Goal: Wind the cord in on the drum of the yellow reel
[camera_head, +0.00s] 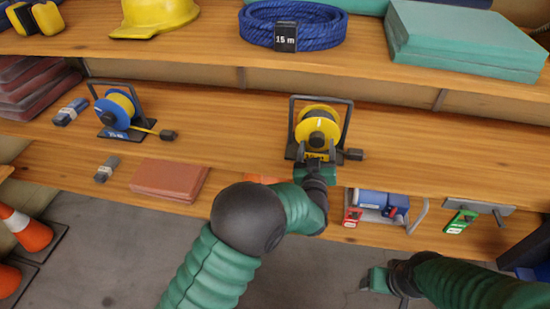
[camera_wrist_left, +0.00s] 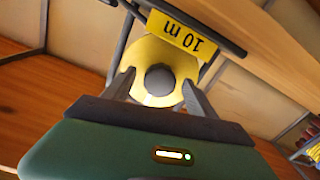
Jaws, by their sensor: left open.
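The yellow reel (camera_head: 318,118) stands in its dark frame on the middle shelf. In the left wrist view the yellow drum (camera_wrist_left: 163,55) shows with a dark round knob or hub (camera_wrist_left: 160,80) at its middle and a "10 m" label (camera_wrist_left: 183,33). My left gripper (camera_head: 318,150) is in front of the reel; its open fingers (camera_wrist_left: 160,90) stand either side of the dark round part. I cannot tell whether they touch it. A dark plug (camera_head: 353,155) lies at the reel's right foot; the cord between is mostly hidden. My right gripper (camera_head: 375,280) is low, away from the shelf.
A blue reel (camera_head: 118,110) with a yellow cord and dark plug (camera_head: 167,135) stands left on the same shelf. A blue rope coil (camera_head: 292,25) and green slabs (camera_head: 460,42) lie above. A blue device (camera_head: 380,203) lies below right. The shelf right of the yellow reel is clear.

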